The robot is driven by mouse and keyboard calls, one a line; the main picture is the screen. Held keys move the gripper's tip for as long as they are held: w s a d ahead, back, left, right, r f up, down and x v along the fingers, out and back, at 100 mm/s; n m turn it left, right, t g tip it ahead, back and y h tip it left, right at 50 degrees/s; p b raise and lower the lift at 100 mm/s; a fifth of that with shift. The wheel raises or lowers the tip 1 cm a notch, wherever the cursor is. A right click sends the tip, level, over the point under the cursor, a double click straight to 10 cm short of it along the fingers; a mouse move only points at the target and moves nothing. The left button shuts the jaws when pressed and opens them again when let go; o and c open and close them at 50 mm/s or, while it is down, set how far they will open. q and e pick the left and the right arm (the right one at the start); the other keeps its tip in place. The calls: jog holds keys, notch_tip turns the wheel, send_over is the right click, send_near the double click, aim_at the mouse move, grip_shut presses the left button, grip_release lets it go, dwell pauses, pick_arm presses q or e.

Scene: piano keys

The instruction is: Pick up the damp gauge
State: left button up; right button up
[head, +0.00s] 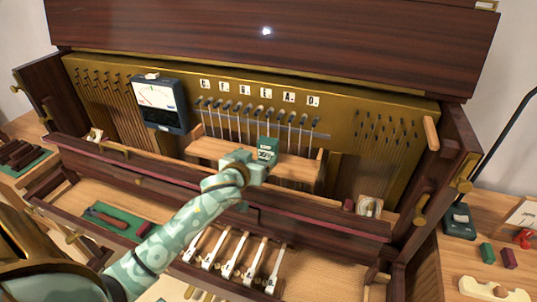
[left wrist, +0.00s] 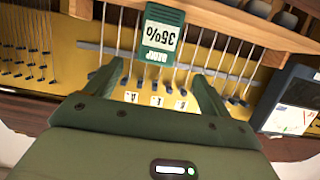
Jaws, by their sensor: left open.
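The damp gauge (head: 267,148) is a small green block with a white label, near the middle of the wooden ledge inside the piano case. In the left wrist view the gauge (left wrist: 162,34) reads "35%" and "DAMP", upside down. My left gripper (head: 257,166) is just in front of the gauge in the head view and hides its lower part. In the left wrist view the open fingers (left wrist: 155,72) point towards the gauge, which lies just beyond and between their tips. Nothing is held. My right gripper is not in view.
Several thin metal rods with dark tips (head: 245,108) stand behind the ledge (head: 210,149). A dark blue meter (head: 160,103) hangs to the left. A long dark wood rail (head: 320,211) runs in front, under my left arm. Loose white keys (head: 232,255) lie nearer.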

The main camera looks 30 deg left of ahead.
aim_at(266, 148)
pick_arm(q)
jog(key=x, duration=0.3)
jog(key=shift+w+b, duration=0.1)
jog(key=shift+b, duration=0.2)
jog(key=b+x, duration=0.1)
jog(key=x, duration=0.4)
jog(key=shift+w+d+f+b, duration=0.1)
jog(key=shift+w+d+b, duration=0.05)
jog(key=shift+b, duration=0.2)
jog(key=shift+c, duration=1.2)
jog(key=c, duration=0.9)
